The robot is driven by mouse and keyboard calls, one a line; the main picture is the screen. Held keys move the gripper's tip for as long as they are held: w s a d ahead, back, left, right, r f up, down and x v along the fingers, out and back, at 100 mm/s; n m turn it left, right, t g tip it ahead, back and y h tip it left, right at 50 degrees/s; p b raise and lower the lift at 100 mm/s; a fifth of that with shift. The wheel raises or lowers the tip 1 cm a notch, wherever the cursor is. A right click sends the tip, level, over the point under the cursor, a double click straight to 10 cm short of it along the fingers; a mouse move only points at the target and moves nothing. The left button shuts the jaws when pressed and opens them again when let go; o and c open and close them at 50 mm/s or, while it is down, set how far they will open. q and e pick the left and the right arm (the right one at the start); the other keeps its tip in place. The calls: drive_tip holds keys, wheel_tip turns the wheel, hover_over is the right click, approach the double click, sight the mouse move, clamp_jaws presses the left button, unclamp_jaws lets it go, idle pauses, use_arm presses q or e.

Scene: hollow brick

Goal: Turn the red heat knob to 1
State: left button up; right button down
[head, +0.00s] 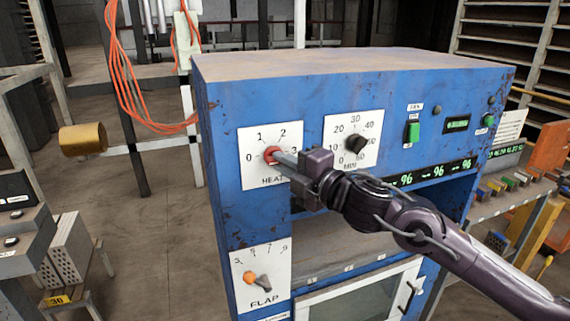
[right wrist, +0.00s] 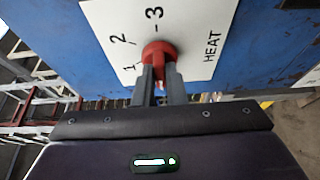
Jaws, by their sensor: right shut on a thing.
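The red heat knob (head: 271,154) sits on a white dial plate (head: 251,177) marked 0, 1, 2, 3 and HEAT, at the upper left of the blue oven front. My right gripper (head: 282,158) reaches it from the right and is shut on it. In the right wrist view the two fingers (right wrist: 160,78) sit on either side of the knob's red ridge (right wrist: 159,55). The 1, 2 and 3 show around it there; the 0 is hidden. I cannot tell which number the knob points to. My left gripper is not in view.
A dark minute knob (head: 355,144) is to the right of the heat dial. The orange-tipped flap lever (head: 257,280) is below. Green switches (head: 413,132) are farther right. Orange cables hang at left; shelves with small blocks stand at right.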

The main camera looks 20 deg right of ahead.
drive_tip(key=shift+f, duration=0.1)
drive_tip(key=m+t+b, duration=0.1)
drive_tip(key=m+b, duration=0.1)
drive_tip(key=m, duration=0.1)
drive_tip(key=m+t+b, duration=0.1)
drive_tip(key=m+b, duration=0.2)
drive_tip(key=f+m+t+b, duration=0.1)
drive_tip(key=m+b, duration=0.1)
drive_tip(key=m, duration=0.1)
drive_tip(key=shift+a+h+b, duration=0.2)
drive_tip(key=shift+h+b, duration=0.1)
drive_tip(key=shift+b, duration=0.05)
drive_tip(key=shift+r+m+t+h+b, duration=0.1)
drive_tip(key=shift+m+t+h+b, duration=0.35)
drive_tip(key=shift+m, duration=0.6)
drive_tip(key=shift+m+t+h+b, duration=0.35)
drive_tip(key=shift+m+t, duration=0.1)
drive_tip(key=shift+m, duration=0.6)
drive_tip(key=shift+a, duration=0.1)
drive_tip(key=c, duration=1.5)
unclamp_jaws()
